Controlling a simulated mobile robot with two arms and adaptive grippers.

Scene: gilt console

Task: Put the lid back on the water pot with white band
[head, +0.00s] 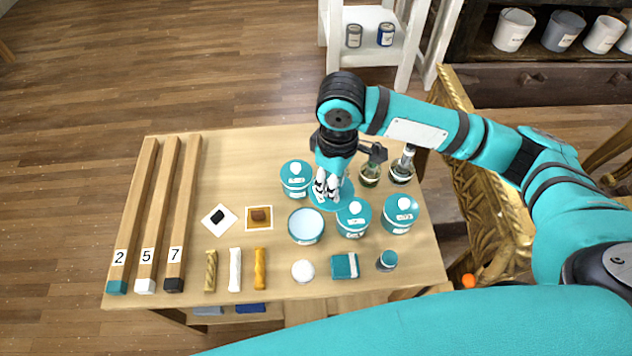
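An open teal pot (306,239) stands without a lid among the lidded pots on the table; its pale inside shows. I take it as the water pot, but its band is too small to make out clearly. A round teal lid (345,196) is just behind and to the right of the open pot, apart from its mouth. My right gripper (327,186) points down over this lid, with its pale fingers closed at the lid's middle, where they hide the knob. My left gripper is out of view.
Lidded teal pots stand close around the lid: one behind left (297,184), one in front right (353,229), one farther right (400,217). Glass bottles (402,167) stand behind.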

